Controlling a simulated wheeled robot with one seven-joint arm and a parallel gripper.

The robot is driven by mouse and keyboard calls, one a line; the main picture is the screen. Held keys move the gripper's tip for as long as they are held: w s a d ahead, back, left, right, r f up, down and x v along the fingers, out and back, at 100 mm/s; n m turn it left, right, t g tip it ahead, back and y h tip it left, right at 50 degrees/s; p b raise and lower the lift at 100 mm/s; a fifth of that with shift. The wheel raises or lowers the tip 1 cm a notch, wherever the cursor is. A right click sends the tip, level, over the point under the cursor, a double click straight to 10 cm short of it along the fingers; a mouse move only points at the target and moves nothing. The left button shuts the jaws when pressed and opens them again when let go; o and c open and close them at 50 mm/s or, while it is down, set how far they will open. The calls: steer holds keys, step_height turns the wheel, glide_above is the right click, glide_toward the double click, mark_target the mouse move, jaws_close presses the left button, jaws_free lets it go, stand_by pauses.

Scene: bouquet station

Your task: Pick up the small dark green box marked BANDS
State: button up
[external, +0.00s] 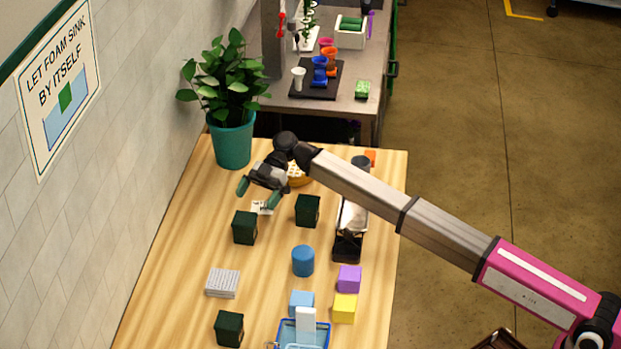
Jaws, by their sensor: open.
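Three small dark green boxes stand on the wooden table: one left of centre (245,228), one to its right (308,210), and one near the front left (229,329). No lettering is readable on any of them, so I cannot tell which is marked BANDS. My gripper (258,194) is open, with its green-tipped fingers apart and pointing down. It appears above the table, just behind the left-of-centre box, and looks empty.
A potted plant (232,140) stands at the table's back left. A blue cylinder (303,261), purple block (349,278), yellow block (345,308) and blue basket (318,333) stand in front. A grey ridged block (222,283) lies left. A black rack (347,246) stands right.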

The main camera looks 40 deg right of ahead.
mark_target(248, 214)
steer(key=x, duration=0.6)
steer(key=shift+s+a, duration=0.15)
steer(key=shift+s, duration=0.2)
steer(key=c, duration=1.1)
